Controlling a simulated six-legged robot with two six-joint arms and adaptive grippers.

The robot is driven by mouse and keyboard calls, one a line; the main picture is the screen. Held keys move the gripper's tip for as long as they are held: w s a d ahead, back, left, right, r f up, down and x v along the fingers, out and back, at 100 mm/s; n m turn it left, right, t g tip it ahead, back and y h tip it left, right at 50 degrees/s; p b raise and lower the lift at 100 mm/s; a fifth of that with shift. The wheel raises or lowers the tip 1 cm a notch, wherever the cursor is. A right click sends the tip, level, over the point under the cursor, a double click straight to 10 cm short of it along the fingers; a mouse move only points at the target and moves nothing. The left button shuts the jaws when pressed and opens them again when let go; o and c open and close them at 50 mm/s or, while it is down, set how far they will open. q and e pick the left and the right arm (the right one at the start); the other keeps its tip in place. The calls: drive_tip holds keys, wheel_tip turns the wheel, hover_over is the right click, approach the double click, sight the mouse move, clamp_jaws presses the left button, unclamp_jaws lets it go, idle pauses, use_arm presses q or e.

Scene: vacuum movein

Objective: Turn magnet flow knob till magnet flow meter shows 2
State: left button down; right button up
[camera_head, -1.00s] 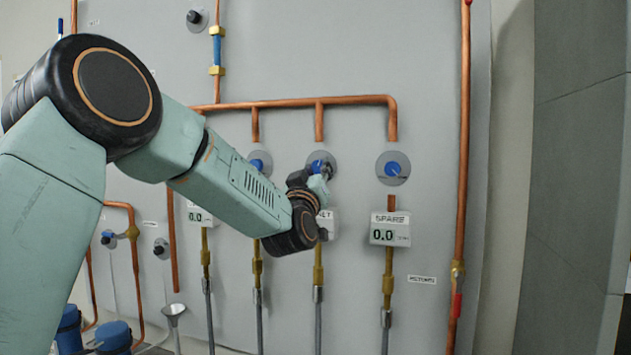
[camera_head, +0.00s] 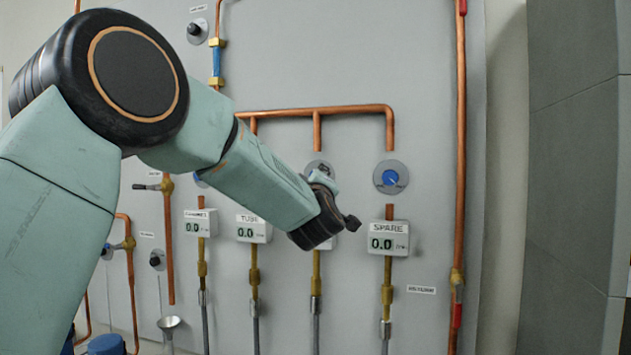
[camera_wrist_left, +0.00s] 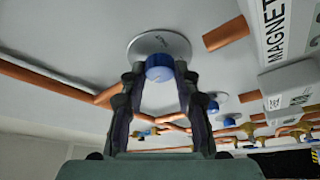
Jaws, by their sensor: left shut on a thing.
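In the left wrist view, the blue magnet flow knob (camera_wrist_left: 159,66) sits on a round pale dial plate (camera_wrist_left: 172,42). My left gripper (camera_wrist_left: 159,80) has one finger on each side of the knob and is shut on it. My right gripper is not in view.
The spare knob (camera_head: 390,177) and its meter (camera_head: 389,238), showing 0.0, are to the right. The tube meter (camera_head: 254,229) also shows 0.0. A copper pipe (camera_head: 350,108) runs above, and a vertical pipe (camera_head: 461,140) stands farther right.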

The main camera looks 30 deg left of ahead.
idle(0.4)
use_arm(q)
drive_tip(key=c, duration=1)
unclamp_jaws()
drive_tip(key=v, duration=1.2)
